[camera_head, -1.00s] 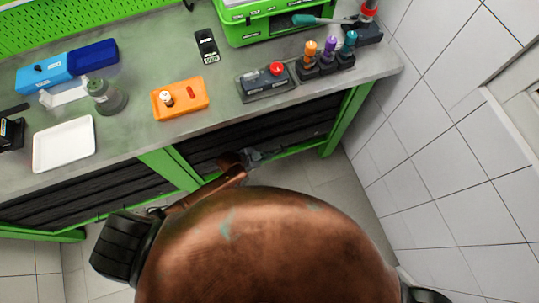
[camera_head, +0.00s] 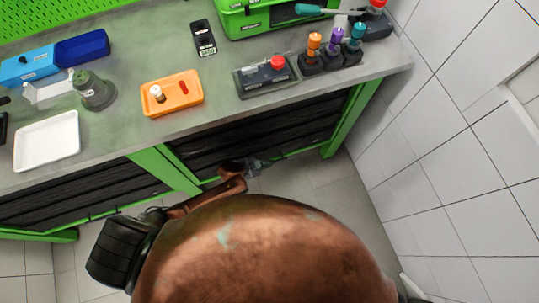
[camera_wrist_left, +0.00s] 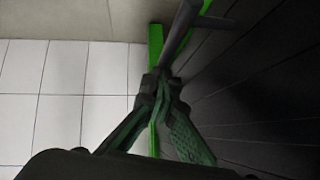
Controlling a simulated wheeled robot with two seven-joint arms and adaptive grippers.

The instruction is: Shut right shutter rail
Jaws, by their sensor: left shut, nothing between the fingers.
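The right shutter (camera_head: 290,125) is a dark slatted panel under the right half of the bench, between green posts. It looks largely drawn across its opening. A thin green strip (camera_head: 297,151) runs along its lower edge. My left gripper (camera_head: 266,163) is shut and empty, low in front of that edge. In the left wrist view the shut fingertips (camera_wrist_left: 160,86) are by a grey bar (camera_wrist_left: 181,36) beside the dark slats (camera_wrist_left: 250,75); whether they touch it I cannot tell. My right gripper is not in view.
The bench top (camera_head: 120,125) holds an orange tray (camera_head: 185,102), a white tray (camera_head: 47,140), a control box with a red button (camera_head: 262,82) and several coloured-handled tools. A tiled wall (camera_head: 455,130) closes off the right side. Floor shows below the bench.

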